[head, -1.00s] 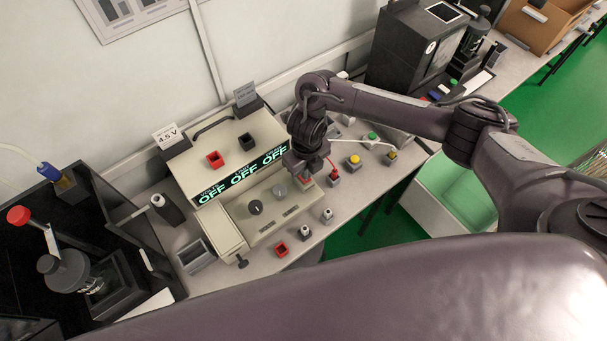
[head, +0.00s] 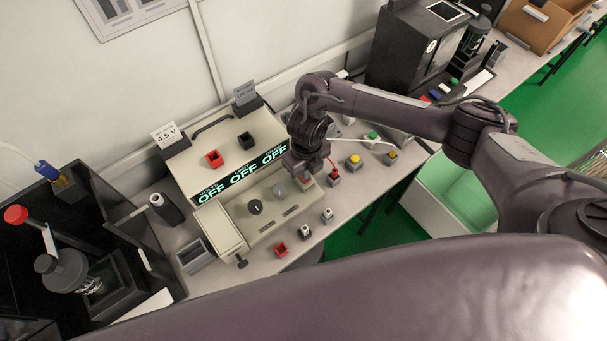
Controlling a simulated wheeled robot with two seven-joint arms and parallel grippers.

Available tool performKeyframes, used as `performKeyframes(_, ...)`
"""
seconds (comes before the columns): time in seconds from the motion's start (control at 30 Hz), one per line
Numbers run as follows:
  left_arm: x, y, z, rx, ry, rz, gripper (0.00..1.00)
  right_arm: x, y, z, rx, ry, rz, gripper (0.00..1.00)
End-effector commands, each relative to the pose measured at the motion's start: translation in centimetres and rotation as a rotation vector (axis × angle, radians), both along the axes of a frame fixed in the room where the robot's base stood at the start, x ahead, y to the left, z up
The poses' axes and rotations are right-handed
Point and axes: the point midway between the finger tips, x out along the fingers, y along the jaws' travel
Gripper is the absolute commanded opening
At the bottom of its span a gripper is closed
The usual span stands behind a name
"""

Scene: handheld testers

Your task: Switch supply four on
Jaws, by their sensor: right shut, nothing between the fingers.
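The supply is a cream box (head: 212,178) with a dark display (head: 243,174) that reads OFF OFF OFF in green. Its lower front panel (head: 262,226) carries a black knob (head: 255,207) and a grey knob (head: 280,190). I cannot make out a supply number. My right gripper (head: 303,176) points down at the right end of this panel, shut and empty. Something reddish shows at its fingertips, mostly hidden, and I cannot tell whether they touch it. My left gripper is not in view.
A card reading 4.5 V (head: 165,134) stands behind the box's left side. Small blocks with red, yellow (head: 354,160) and green (head: 373,136) tops stand to the right. A dark open case (head: 128,224) is at left. A black machine (head: 413,48) stands at the back right.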

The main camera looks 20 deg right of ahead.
Motion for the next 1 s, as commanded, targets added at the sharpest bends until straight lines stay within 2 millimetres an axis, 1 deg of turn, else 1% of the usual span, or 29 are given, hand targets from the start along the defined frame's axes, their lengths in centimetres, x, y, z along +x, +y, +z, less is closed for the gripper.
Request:
performKeyframes(0.73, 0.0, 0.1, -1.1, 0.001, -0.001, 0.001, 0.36, 0.0, 0.0, -1.2, 0.000, 0.000, 0.000, 0.00)
performKeyframes(0.87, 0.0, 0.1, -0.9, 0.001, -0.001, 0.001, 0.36, 0.0, 0.0, -1.0, 0.000, 0.000, 0.000, 0.00)
performKeyframes(1.0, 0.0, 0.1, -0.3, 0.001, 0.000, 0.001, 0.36, 0.0, 0.0, -0.2, 0.000, -0.001, 0.000, 0.00)
